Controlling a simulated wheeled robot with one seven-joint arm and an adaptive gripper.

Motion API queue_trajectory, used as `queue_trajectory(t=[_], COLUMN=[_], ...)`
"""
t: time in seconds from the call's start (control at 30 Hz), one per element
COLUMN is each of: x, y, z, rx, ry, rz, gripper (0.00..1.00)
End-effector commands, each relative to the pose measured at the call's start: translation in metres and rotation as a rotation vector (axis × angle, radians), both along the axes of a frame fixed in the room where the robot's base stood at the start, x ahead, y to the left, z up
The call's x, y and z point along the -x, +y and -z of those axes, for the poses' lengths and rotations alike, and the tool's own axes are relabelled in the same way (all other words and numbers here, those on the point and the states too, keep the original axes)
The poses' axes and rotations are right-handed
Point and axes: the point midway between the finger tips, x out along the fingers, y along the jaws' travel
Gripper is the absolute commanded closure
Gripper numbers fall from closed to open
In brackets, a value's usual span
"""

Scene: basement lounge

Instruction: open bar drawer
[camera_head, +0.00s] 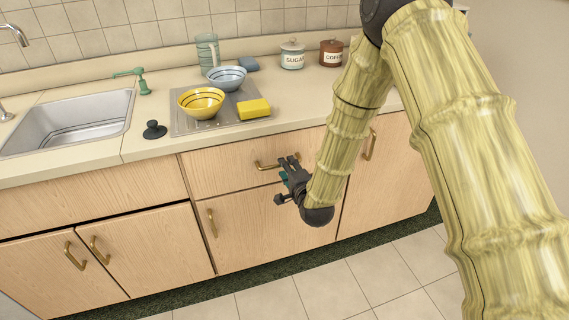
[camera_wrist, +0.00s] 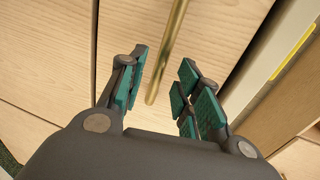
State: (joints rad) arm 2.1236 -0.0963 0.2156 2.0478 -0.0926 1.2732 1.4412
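The bar drawer (camera_head: 225,172) is a light wood front under the counter, and it looks closed. Its brass bar handle (camera_head: 265,165) runs sideways across the front, and its right part is partly hidden by my gripper. My gripper (camera_head: 288,168) is at the right part of the handle. In the wrist view the handle (camera_wrist: 168,50) appears between the spread teal-padded fingers of my gripper (camera_wrist: 162,88). The fingers are open, with visible gaps to the bar on both sides. I cannot tell how deep the bar sits between them.
A cabinet door (camera_head: 255,230) with its own handle is below the drawer. On the counter (camera_head: 150,155) stand a yellow bowl (camera_head: 201,103), a blue bowl (camera_head: 227,78), a yellow sponge (camera_head: 254,109) and a black stopper (camera_head: 154,130). A sink (camera_head: 70,120) is at left. The tiled floor (camera_head: 330,285) in front is clear.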

Motion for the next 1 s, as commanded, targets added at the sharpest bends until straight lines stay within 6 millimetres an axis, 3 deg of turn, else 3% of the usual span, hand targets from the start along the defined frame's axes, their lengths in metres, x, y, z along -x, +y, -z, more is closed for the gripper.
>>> queue_trajectory(t=[0.23,0.67,0.83,1.0], x=[-0.026,-0.032,-0.032,-0.032], y=[0.008,0.010,0.010,0.010], z=[0.005,0.007,0.007,0.007], rx=[0.001,0.001,0.000,0.000], ry=[-0.001,0.001,0.000,0.000], rz=[0.001,0.001,0.001,0.001], gripper=[0.67,0.67,0.97,1.00])
